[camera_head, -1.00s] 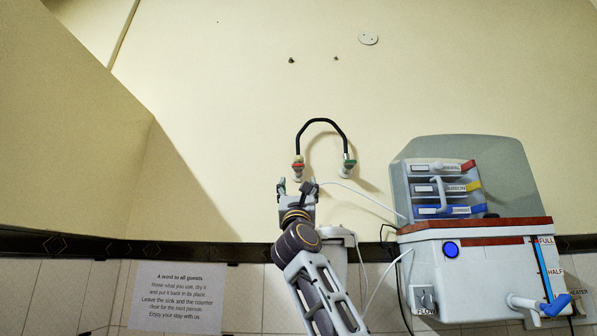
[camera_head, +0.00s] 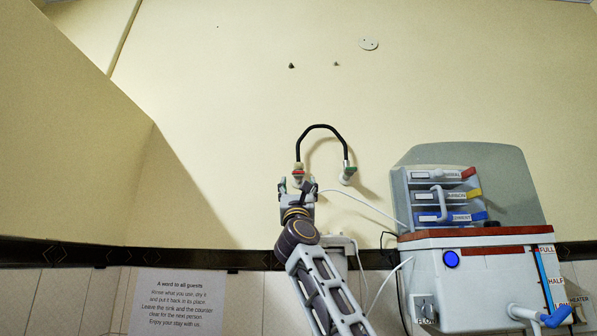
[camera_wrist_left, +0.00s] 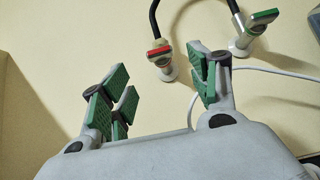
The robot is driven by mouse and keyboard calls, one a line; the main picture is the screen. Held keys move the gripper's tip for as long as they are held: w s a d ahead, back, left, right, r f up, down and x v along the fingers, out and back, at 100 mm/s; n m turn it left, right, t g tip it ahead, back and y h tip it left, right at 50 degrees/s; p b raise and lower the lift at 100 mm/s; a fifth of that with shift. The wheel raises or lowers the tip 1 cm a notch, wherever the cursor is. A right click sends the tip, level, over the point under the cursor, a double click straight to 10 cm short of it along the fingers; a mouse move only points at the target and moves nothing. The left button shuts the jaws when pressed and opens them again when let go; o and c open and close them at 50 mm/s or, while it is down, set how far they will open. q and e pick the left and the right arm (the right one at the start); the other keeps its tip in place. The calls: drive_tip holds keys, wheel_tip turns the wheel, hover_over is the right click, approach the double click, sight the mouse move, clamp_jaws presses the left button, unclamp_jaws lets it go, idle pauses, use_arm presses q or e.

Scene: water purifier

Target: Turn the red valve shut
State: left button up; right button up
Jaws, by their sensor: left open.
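The red valve (camera_head: 298,172) is on the wall at the left lower end of a black curved pipe (camera_head: 322,126). In the left wrist view the red valve handle (camera_wrist_left: 160,50) lies roughly sideways, slightly tilted, across its white fitting. My left gripper (camera_head: 297,187) is just below the red valve in the head view. In the left wrist view my left gripper (camera_wrist_left: 160,88) is open and empty, its green-padded fingers apart. The red handle appears beyond the gap between the fingertips, with no visible contact. My right gripper is not in view.
A green-handled valve (camera_head: 350,171) is on the pipe's right end, also in the left wrist view (camera_wrist_left: 262,18). A thin white tube (camera_head: 365,204) runs right to the water purifier (camera_head: 470,277). A paper notice (camera_head: 180,302) hangs lower left. The wall above is mostly clear.

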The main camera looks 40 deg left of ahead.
sight(298, 175)
use_arm(q)
drive_tip(key=p+x, duration=0.1)
drive_tip(key=x, duration=0.2)
drive_tip(key=shift+r, duration=0.15)
drive_tip(key=shift+p+x, duration=1.2)
drive_tip(key=shift+x, duration=0.65)
drive_tip(key=shift+p+x, duration=0.6)
drive_tip(key=shift+x, duration=0.8)
drive_tip(key=shift+w+a, duration=0.1)
drive_tip(key=shift+c, duration=0.8)
drive_tip(key=c, duration=0.9)
